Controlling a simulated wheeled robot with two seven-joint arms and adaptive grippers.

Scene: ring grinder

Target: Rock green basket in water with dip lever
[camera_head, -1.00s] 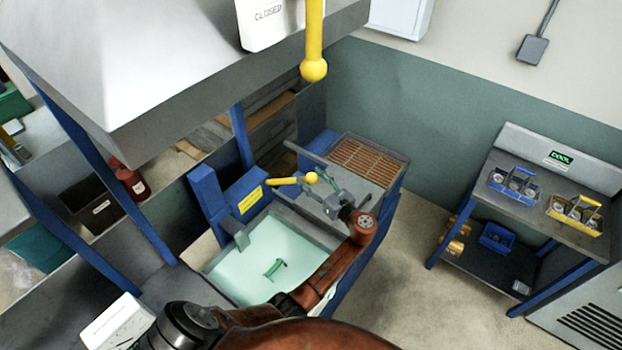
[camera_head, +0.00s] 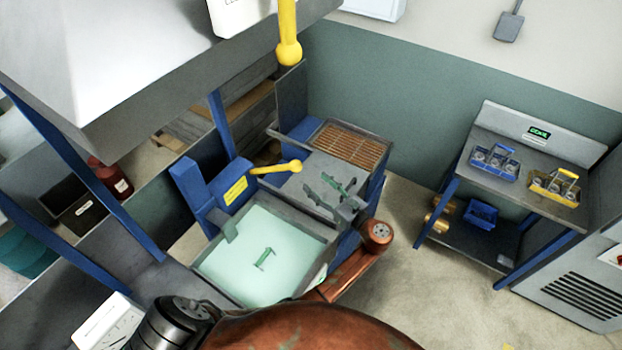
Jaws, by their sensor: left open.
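The dip lever (camera_head: 275,168) is a yellow bar with a ball end, pointing right from a blue housing beside the tank (camera_head: 215,285). The tank holds pale green water (camera_head: 245,240). The green basket's handle (camera_head: 265,258) shows in the water; the rest of the basket cannot be made out. My left gripper (camera_head: 322,190) is open and empty, to the right of and below the lever's ball in the picture, apart from it. My right gripper is not in view.
A brown slatted rack (camera_head: 348,147) lies behind the tank. A side table (camera_head: 478,180) at right holds a blue basket (camera_head: 495,162) and a yellow basket (camera_head: 555,188). A large grey hood with a yellow ball-ended handle (camera_head: 288,50) hangs at upper left.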

